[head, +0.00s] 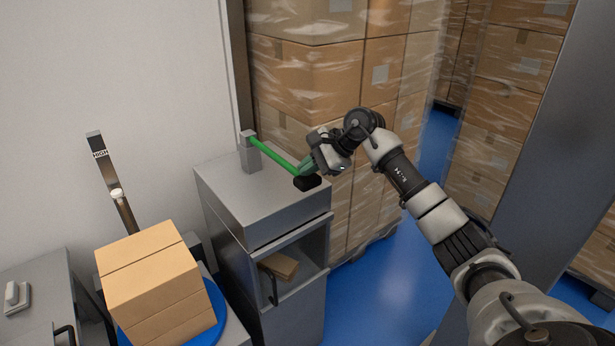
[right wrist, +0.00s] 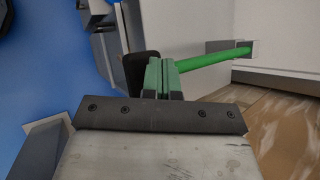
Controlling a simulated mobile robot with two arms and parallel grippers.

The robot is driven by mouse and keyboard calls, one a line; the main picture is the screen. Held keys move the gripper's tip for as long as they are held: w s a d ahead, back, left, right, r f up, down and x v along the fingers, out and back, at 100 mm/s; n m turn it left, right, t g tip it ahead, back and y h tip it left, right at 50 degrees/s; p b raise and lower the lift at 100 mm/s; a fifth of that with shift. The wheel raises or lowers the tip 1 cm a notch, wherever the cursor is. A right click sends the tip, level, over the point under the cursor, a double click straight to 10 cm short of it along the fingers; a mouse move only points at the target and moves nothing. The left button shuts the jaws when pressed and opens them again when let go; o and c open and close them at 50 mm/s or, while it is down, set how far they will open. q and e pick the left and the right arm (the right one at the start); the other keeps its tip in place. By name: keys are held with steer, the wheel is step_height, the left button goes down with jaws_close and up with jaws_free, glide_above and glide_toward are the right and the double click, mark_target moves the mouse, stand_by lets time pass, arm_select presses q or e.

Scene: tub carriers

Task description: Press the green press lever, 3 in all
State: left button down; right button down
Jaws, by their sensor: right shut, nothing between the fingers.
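The green press lever (head: 272,154) runs from a grey post (head: 250,157) on top of a grey metal cabinet (head: 224,205), sloping down to the right toward a black block (head: 308,183) at the cabinet's edge. My right gripper (head: 305,170) is at the free end of the lever, just above the black block. In the right wrist view the shut fingers (right wrist: 164,75) are beside the end of the lever (right wrist: 212,58); whether they touch it I cannot tell. The black block (right wrist: 140,68) shows just beyond them. My left gripper is not in view.
Wrapped box stacks (head: 310,80) stand behind the cabinet. Blue floor (head: 360,300) is clear right of it.

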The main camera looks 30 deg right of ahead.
mark_target(314, 179)
steer(key=shift+f+b, duration=1.9)
steer(key=shift+f, duration=0.3)
stand_by(1.5)
stand_by(0.5)
steer(key=shift+r+p, duration=1.65)
steer(key=shift+r, duration=1.35)
steer(key=shift+r+p, duration=1.5)
steer(key=shift+r, duration=1)
steer(key=shift+f, duration=0.1)
